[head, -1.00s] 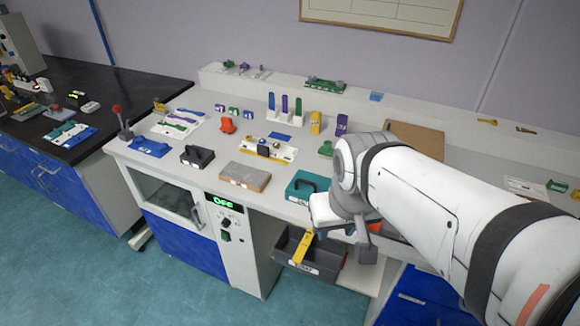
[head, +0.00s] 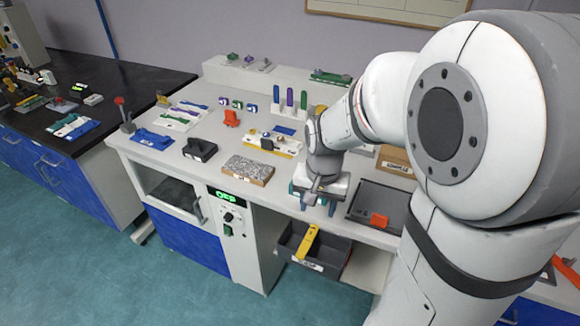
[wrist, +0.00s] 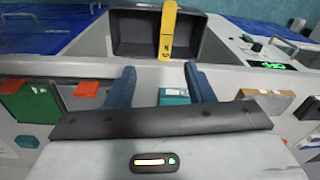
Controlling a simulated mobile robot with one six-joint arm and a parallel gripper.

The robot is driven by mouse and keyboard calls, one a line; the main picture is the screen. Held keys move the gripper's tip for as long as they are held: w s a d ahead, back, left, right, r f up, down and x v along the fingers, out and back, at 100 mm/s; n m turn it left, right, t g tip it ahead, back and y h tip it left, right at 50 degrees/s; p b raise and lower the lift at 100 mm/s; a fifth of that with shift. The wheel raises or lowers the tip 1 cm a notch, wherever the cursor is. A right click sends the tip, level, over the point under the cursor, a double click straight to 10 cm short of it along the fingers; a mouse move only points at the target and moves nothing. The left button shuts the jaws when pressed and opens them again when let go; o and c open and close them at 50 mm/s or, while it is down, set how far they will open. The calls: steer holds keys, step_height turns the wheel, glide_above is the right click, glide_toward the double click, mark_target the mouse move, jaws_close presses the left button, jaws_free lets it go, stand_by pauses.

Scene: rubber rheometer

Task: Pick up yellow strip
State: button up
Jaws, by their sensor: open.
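The yellow strip (head: 306,242) lies tilted in the open grey bin (head: 331,271) below the bench top, reaching up over its edge. In the wrist view the yellow strip (wrist: 168,32) stands out against the dark bin (wrist: 135,35), beyond my fingertips. My gripper (head: 318,207) is over the front edge of the bench, above the bin and apart from the strip. Its two blue fingers in the wrist view (wrist: 161,80) are spread. A teal block (wrist: 174,97) shows between them, and no object is clearly held.
A speckled grey block (head: 248,170) and a black handled block (head: 199,149) stand left of my gripper. A dark tray (head: 366,203) with an orange piece (head: 378,221) lies to the right. The floor in front of the bench is clear.

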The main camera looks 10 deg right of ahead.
steer(key=m+g, duration=0.1)
steer(key=m, duration=0.1)
glide_above(311, 234)
step_height(311, 234, down, 7)
steer(key=shift+f, duration=3.9)
steer(key=shift+c, duration=0.5)
jaws_close()
steer(key=shift+r, duration=0.1)
step_height(311, 234, up, 10)
